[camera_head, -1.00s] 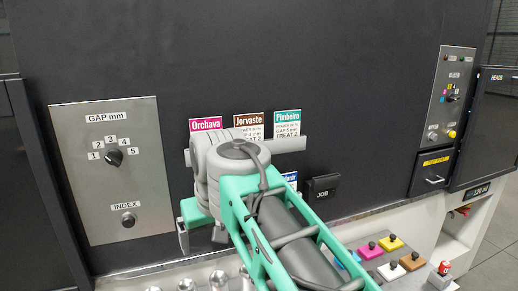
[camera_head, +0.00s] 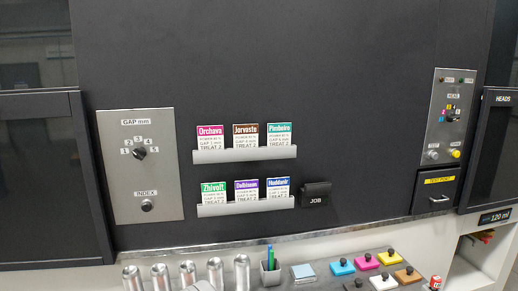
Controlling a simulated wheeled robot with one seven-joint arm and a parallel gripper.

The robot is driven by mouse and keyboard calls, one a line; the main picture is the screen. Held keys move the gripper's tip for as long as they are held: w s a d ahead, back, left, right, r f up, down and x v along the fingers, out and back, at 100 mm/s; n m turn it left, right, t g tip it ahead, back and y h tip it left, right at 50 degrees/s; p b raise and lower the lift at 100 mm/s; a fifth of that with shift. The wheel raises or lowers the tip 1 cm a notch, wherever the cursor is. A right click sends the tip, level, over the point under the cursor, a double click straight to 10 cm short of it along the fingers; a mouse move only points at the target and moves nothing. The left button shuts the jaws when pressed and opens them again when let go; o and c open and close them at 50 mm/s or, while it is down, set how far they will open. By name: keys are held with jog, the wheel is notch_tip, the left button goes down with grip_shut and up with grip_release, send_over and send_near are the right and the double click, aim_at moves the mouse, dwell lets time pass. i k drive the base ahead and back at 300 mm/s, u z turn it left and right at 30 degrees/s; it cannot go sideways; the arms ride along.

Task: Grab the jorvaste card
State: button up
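The Jorvaste card (camera_head: 246,136) has a brown header and a white lower part with printed text. It stands upright in the upper rack (camera_head: 239,155) on the dark panel, in the middle place. The Orchava card (camera_head: 211,137) with a magenta header is on its left. A teal-headed card (camera_head: 279,135) is on its right. The rack's lip hides the Jorvaste card's bottom edge.
A lower rack (camera_head: 246,207) holds a green, a purple and a blue card. A black JOB holder (camera_head: 315,194) is right of it. A dial plate (camera_head: 140,175) is at left. Cans (camera_head: 188,274), a pen cup (camera_head: 270,271) and coloured stamp-like blocks (camera_head: 365,261) stand on the ledge below.

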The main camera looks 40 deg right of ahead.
aim_at(245, 137)
jog(key=k, duration=0.2)
jog(key=z, duration=0.95)
